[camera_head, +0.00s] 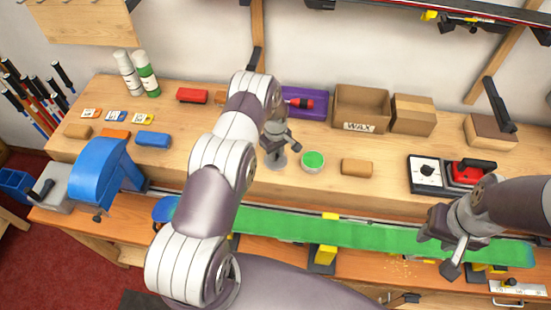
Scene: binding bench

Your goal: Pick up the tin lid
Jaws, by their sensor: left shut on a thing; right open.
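An open round tin with green contents (313,161) stands on the upper bench shelf. A grey round piece, which looks like the tin lid (277,162), is just left of it, directly below my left gripper (278,152). My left gripper is shut on it; the fingers are partly hidden by the wrist, and I cannot tell whether the lid is clear of the wood. My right gripper (455,262) is open and empty, over the right part of the green ski (385,236).
A tan block (357,167) lies right of the tin. Behind are a purple tray (304,103) and an open WAX box (362,103). A red iron (472,168) is at right. Bottles (147,74) and several small blocks are at left. My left arm crosses the middle.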

